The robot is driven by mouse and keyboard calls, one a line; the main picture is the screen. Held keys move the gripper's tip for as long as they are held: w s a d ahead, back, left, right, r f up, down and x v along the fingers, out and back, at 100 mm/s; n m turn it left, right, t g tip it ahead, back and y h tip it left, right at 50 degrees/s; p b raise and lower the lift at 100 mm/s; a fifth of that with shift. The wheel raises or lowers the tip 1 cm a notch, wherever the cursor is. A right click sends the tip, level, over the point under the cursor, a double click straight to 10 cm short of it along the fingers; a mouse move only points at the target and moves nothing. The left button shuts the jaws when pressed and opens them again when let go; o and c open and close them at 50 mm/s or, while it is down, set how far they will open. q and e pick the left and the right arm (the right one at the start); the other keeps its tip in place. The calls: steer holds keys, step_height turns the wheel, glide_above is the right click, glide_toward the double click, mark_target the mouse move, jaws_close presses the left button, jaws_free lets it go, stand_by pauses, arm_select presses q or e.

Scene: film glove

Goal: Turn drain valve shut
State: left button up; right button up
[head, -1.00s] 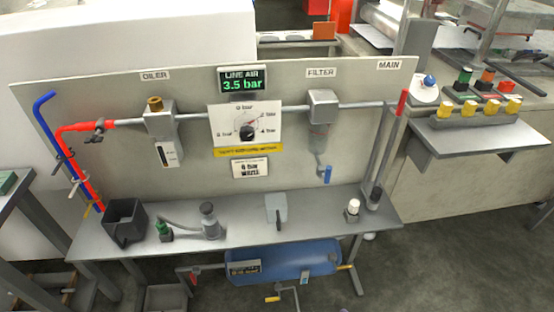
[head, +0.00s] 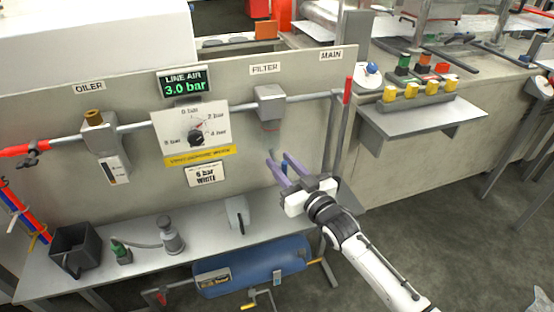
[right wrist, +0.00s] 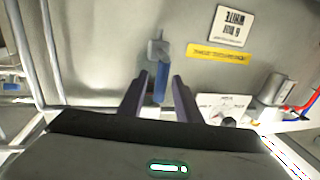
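The drain valve's blue handle (right wrist: 159,90) hangs below the filter (head: 270,103) on the back panel. In the head view my right gripper (head: 278,160) covers most of it. The right gripper is open, with its two purple fingers pointing at the panel below the filter. In the right wrist view the fingers (right wrist: 160,76) stand on either side of the blue handle, with a gap visible on each side. The grey valve body (right wrist: 158,48) shows beyond the fingertips. My left gripper is not in view.
The line air display (head: 183,82) reads 3.0 bar. A regulator dial (head: 196,138) and the oiler (head: 106,150) are left of the filter. A grey box (head: 238,214) stands on the shelf below. The red main lever (head: 347,91) rises to the right.

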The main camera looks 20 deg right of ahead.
steer(key=shift+x, duration=1.4)
jaws_close()
